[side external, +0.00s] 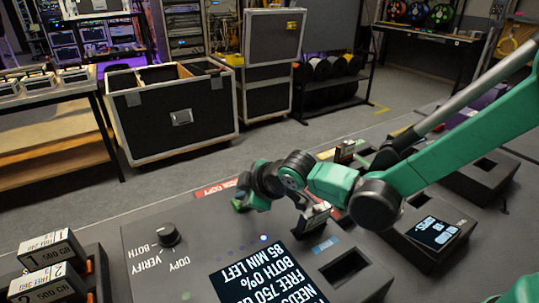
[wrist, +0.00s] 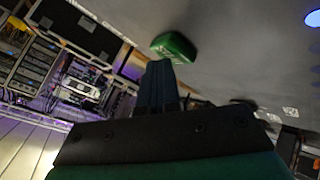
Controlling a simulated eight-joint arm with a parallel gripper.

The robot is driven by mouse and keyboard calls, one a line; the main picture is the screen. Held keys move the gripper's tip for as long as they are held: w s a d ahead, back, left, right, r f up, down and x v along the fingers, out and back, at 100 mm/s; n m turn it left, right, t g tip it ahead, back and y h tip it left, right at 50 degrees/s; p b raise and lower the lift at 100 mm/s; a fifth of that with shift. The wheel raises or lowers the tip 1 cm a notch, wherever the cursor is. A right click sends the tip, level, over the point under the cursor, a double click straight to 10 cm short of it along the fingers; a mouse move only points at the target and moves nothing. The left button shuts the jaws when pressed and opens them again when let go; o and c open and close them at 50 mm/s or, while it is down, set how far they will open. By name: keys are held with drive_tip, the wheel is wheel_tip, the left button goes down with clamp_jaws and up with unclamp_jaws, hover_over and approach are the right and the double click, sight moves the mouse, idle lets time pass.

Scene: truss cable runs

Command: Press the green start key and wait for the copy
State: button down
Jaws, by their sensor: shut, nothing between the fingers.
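The green start key (wrist: 175,47) stands on the grey panel in the wrist view, just beyond my fingertips. My gripper (wrist: 158,68) is shut and empty, its dark fingers together and pointing at the key's lower edge; I cannot tell whether they touch it. In the side view my gripper (side external: 246,196) is low over the back of the console, and the key is largely hidden around it. The console's screen (side external: 265,283) reads upside down "BOTH 0%" and "85 MIN LEFT". A black selector knob (side external: 167,236) has the labels COPY, VERIFY and BOTH around it.
An empty slot (side external: 350,268) is right of the screen. A dark cartridge stands upright in the console (side external: 314,218) under my arm. A rack of labelled cartridges (side external: 50,262) is at front left. A second device with a lit screen (side external: 435,231) is at right. Flight cases (side external: 175,110) stand behind.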

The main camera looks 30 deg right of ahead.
drive_tip(key=shift+s+r, duration=0.1)
drive_tip(key=shift+r, duration=0.6)
drive_tip(key=shift+r, duration=0.1)
drive_tip(key=shift+r, duration=2.45)
drive_tip(key=shift+d, duration=0.25)
drive_tip(key=s+d+m+g+h, duration=0.2)
drive_tip(key=s+d+m, duration=0.9)
drive_tip(key=s+d, duration=0.3)
drive_tip(key=shift+d, duration=0.3)
